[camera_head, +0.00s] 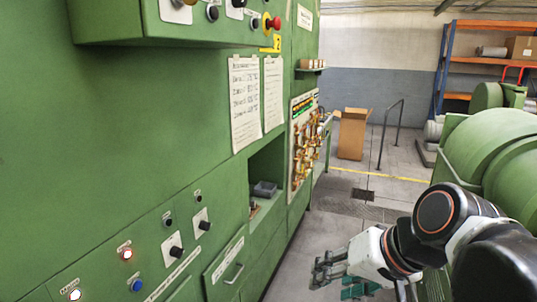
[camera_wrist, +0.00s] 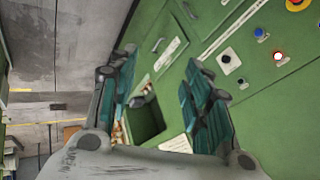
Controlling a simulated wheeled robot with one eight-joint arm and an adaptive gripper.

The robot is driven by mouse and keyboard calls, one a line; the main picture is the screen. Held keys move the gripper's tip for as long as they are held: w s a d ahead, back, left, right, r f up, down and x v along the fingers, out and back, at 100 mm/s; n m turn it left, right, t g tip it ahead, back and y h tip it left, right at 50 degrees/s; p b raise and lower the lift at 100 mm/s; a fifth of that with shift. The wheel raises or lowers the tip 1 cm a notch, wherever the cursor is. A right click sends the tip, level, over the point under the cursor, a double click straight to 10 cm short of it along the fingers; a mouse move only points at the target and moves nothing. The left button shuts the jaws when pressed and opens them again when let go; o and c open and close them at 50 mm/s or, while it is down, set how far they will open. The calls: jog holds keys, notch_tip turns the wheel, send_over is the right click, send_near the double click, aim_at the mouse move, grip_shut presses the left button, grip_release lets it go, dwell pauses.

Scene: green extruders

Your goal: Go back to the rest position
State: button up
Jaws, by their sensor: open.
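My gripper (camera_head: 330,268) is in the lower right of the head view, in front of the green extruder cabinet (camera_head: 110,150) and apart from it. In the wrist view my gripper (camera_wrist: 165,100) shows two teal-padded fingers spread wide, with nothing between them. Beyond the fingers lie the cabinet face (camera_wrist: 235,50), a dark open recess (camera_wrist: 146,122) and a drawer handle. The gripper is empty.
The cabinet has knobs and lit buttons (camera_head: 127,254), an overhanging control box (camera_head: 200,25) and posted sheets (camera_head: 245,102). A large green machine (camera_head: 490,150) stands at the right. A cardboard box (camera_head: 353,134) is farther back. Grey floor (camera_head: 330,225) lies between.

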jog(key=s+d+f+n+h+b, duration=0.1)
jog(key=d+f+b, duration=0.3)
jog(key=f, duration=0.5)
jog(key=s+d+f+t+h+b, duration=0.1)
jog(key=s+d+f+h+b, duration=0.1)
jog(key=f, duration=0.8)
jog(key=d+h+b, duration=0.1)
jog(key=d+b, duration=0.1)
jog(key=b, duration=0.1)
jog(key=shift+s+n+t+b, duration=0.25)
jog(key=shift+n+t+b, duration=0.05)
jog(key=shift+n+b, duration=0.1)
jog(key=shift+r, duration=0.1)
jog(key=shift+c, duration=1.4)
jog(key=shift+a, duration=0.1)
